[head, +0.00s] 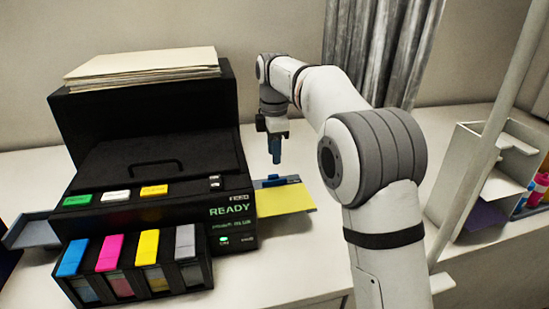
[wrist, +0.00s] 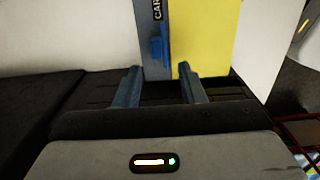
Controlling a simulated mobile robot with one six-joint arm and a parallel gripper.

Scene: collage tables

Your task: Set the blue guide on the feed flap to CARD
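The feed flap (wrist: 147,60) sticks out from the right side of the black printer (head: 160,150), with a yellow sheet (head: 286,201) on it. The blue guide (wrist: 156,48) stands on the grey strip beside the yellow sheet, just below the partly cut-off CARD lettering (wrist: 157,10) in the wrist view. In the head view the guide (head: 273,178) shows small on the flap. My gripper (wrist: 160,72) is open and empty, its two fingers apart. The guide appears beyond and between the fingertips, apart from them. In the head view my gripper (head: 275,150) hangs above the flap.
The printer's panel reads READY. Several colour cartridges (head: 130,265) stand at its front left, and a paper stack (head: 145,65) lies on top. A white organiser (head: 490,170) stands at the right behind a pale post (head: 490,140). White table is clear around the flap.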

